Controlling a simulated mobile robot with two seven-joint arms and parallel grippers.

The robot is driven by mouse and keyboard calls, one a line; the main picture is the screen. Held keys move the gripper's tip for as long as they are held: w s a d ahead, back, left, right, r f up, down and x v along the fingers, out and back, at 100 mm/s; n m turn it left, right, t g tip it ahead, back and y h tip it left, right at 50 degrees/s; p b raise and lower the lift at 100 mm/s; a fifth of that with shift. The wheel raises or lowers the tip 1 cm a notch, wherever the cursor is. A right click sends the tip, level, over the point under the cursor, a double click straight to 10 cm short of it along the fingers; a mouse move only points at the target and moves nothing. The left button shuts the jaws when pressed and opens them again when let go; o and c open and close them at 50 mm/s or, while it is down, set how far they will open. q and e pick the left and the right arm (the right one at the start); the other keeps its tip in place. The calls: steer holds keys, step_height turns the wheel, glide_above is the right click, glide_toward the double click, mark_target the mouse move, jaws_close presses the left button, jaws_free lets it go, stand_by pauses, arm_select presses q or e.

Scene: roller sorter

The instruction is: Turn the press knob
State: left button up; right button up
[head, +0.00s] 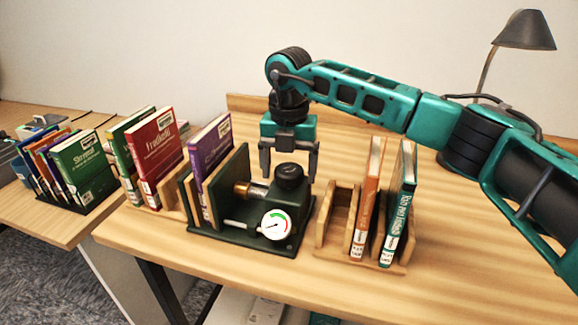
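The press (285,204) is a dark green book press on the wooden table, with a brass screw, a round white gauge (276,224) and a purple book (211,150) by its upright plates. A black round knob (290,172) sits on top of the press body. My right gripper (289,172) points straight down over the knob. Its two fingers are apart, one to the left and one to the right of the knob. I cannot tell whether they touch it. My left gripper is not in view.
A wooden rack (338,238) with an orange and a teal book stands right of the press. Red and green books stand in another rack to the left. More books are on a farther table at left. A lamp (523,30) stands at back right. The table's front right is clear.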

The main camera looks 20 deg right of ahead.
steer(key=c, duration=1)
steer(key=shift+r+n, duration=0.1)
steer(key=shift+n, duration=0.2)
steer(key=n, duration=0.4)
steer(key=shift+n, duration=0.4)
steer(key=n, duration=1.2)
steer(key=shift+n, duration=0.3)
steer(key=n, duration=0.5)
steer(key=shift+n, duration=0.3)
